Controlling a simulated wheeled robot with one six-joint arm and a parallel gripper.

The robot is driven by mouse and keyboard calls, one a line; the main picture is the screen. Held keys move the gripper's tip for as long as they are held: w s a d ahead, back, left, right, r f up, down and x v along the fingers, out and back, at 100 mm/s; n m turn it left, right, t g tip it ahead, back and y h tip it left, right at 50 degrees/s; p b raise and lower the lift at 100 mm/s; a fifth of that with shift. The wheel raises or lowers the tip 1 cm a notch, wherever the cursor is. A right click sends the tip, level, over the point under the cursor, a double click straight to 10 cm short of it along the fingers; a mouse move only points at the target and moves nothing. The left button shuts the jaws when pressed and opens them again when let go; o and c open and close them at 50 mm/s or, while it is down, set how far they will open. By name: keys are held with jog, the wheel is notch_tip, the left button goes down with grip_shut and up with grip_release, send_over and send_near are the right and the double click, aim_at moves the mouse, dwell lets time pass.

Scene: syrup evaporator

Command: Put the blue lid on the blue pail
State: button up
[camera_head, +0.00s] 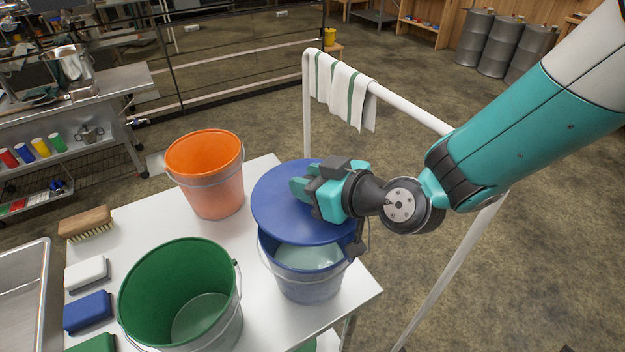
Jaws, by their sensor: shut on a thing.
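The blue lid (279,222) is a flat round disc in the head view, over the back part of the blue pail. My gripper (303,190) is shut on the blue lid near its upper right part, its fingers partly hidden by its own body. The blue pail (306,286) stands upright near the right front edge of the white table. The pail's front opening shows below the lid, with a pale inside visible. The lid sits offset toward the back; I cannot tell whether it touches the rim.
A green pail (180,290) stands left of the blue pail, and an orange pail (206,172) stands behind. A brush (86,222) and coloured blocks lie along the table's left side. A white rail (412,108) with a striped towel (340,90) stands behind my arm.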

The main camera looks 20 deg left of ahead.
jog(key=shift+s+a+f+b, duration=0.15)
jog(key=shift+f+b, duration=0.2)
jog(key=shift+f, duration=0.25)
notch_tip(320, 180, down, 4)
jog(key=shift+r+b, duration=0.2)
jog(key=shift+b, duration=0.85)
notch_tip(320, 180, down, 2)
jog(key=shift+b, duration=1.05)
jog(key=shift+r, duration=0.15)
jog(key=shift+f+b, duration=0.35)
jog(key=shift+b, duration=0.25)
jog(key=o, duration=1.2)
jog(key=shift+c, duration=0.2)
